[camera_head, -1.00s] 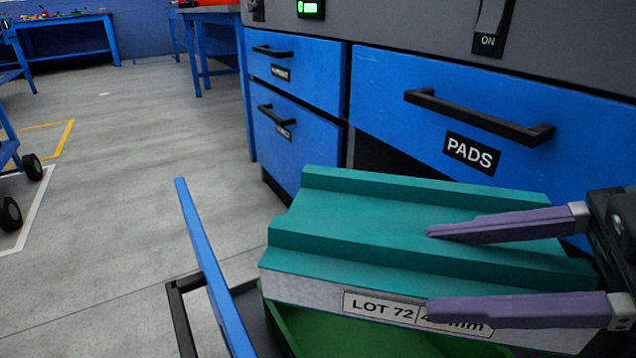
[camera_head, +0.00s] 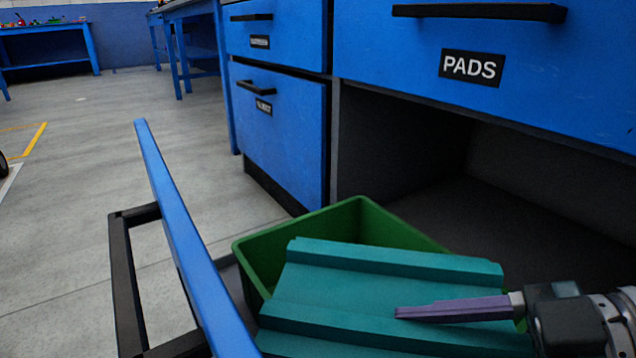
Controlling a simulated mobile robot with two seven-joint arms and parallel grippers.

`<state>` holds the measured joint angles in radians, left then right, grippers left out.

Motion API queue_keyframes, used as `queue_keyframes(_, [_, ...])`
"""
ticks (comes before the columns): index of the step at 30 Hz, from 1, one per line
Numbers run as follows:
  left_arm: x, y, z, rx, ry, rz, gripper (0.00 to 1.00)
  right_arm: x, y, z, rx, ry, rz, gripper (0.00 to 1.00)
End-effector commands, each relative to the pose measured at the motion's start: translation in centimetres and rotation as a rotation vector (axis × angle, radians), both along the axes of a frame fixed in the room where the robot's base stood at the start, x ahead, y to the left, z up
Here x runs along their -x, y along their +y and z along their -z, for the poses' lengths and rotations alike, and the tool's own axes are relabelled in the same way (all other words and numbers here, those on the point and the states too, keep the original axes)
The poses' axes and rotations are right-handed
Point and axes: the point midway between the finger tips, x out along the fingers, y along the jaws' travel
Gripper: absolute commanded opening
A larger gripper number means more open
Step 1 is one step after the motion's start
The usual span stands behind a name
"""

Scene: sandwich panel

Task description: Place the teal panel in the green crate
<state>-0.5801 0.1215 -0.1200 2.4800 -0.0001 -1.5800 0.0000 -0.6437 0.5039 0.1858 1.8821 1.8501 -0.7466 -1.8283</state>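The teal panel (camera_head: 345,292) has raised ridges and slopes down toward the bottom edge, where its near side is cut off. It is at the mouth of the green crate (camera_head: 345,219), whose far and left rims show around it. I cannot tell whether it touches the crate's floor. My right gripper (camera_head: 455,309) comes in from the right. One purple finger lies along the panel's groove behind the near ridge; the other finger is hidden or out of frame. It appears shut on the panel. My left gripper is not in view.
The crate stands behind a blue drawer front (camera_head: 180,225) with a black handle (camera_head: 125,290), apparently in a pulled-out drawer. Above is the closed PADS drawer (camera_head: 400,60), with a dark open bay (camera_head: 400,150) below it. Grey floor lies free at left.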

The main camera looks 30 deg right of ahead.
Motion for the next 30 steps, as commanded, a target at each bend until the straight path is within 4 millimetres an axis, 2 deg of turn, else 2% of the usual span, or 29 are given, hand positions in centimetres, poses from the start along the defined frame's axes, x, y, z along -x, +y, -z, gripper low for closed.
queue_keyframes(1, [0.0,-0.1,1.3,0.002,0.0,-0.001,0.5,-0.1,0.0,1.5,-0.001,-0.001,0.001,0.0])
queue_keyframes(4, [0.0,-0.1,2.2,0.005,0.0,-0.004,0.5,-0.1,0.0,2.8,-0.001,-0.002,0.0,0.0])
queue_keyframes(12, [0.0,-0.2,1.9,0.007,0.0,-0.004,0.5,-0.1,0.0,2.6,-0.001,-0.002,0.0,0.0])
queue_keyframes(24, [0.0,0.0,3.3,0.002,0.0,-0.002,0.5,0.0,0.0,3.8,-0.001,-0.002,0.0,0.0])
queue_keyframes(25, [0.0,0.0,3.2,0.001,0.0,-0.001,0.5,0.0,0.0,3.8,-0.001,0.001,0.0,0.61])
queue_keyframes(30, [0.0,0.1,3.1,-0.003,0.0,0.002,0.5,0.0,0.0,3.7,-0.001,0.001,0.0,0.8])
